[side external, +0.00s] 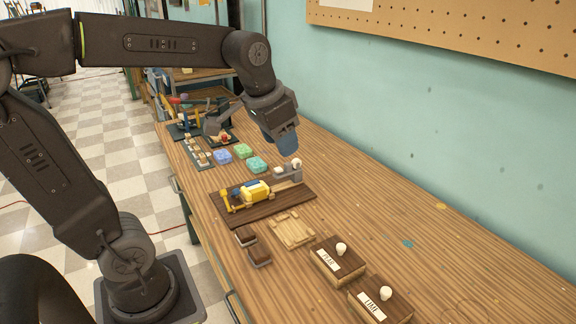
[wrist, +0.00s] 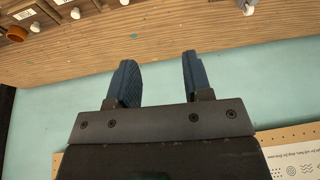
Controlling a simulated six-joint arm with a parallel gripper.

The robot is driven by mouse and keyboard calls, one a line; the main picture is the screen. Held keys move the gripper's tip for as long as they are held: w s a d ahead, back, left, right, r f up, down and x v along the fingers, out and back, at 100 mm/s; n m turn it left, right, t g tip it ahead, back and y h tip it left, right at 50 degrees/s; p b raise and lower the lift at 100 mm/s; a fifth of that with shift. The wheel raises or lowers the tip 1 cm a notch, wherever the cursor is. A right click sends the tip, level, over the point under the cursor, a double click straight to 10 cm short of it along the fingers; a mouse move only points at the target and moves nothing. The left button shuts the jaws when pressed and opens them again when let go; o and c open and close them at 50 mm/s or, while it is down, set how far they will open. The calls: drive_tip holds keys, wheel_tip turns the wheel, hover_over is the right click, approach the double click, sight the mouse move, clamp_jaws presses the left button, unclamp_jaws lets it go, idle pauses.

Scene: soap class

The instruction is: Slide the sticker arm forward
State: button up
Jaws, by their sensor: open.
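A small machine with a yellow body (side external: 255,191), a blue part and yellow uprights stands on a dark wooden board (side external: 296,202) in the side view. At its far right end is a grey block with a light wooden piece (side external: 288,184) and pale round knobs (side external: 296,162). I cannot tell for sure which part is the sticker arm. My gripper (side external: 285,146) hangs above and behind the knobs, tilted down, apart from the machine as far as I can tell. In the wrist view its blue fingers (wrist: 156,75) are spread with nothing between them.
Blue and green soap-like blocks (side external: 242,151) lie beyond the board. Nearer are a pale wooden tray (side external: 291,230), brown blocks (side external: 260,255) and two labelled boxes with white knobs (side external: 338,262). The teal wall (side external: 420,130) and pegboard (side external: 470,35) border the bench; its right side is clear.

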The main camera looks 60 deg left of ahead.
drive_tip(key=shift+g, duration=0.6)
drive_tip(key=w+a, duration=0.1)
drive_tip(key=w, duration=0.1)
drive_tip(key=w+a, duration=0.4)
drive_tip(key=shift+w+a, duration=0.25)
drive_tip(key=shift+w, duration=0.15)
drive_tip(key=g, duration=0.3)
hover_over(288, 163)
wheel_tip(288, 163, down, 12)
drive_tip(key=shift+h, duration=0.3)
wheel_tip(288, 163, down, 13)
drive_tip(key=shift+s+d+f, duration=0.1)
drive_tip(key=shift+d+f, duration=0.05)
clamp_jaws()
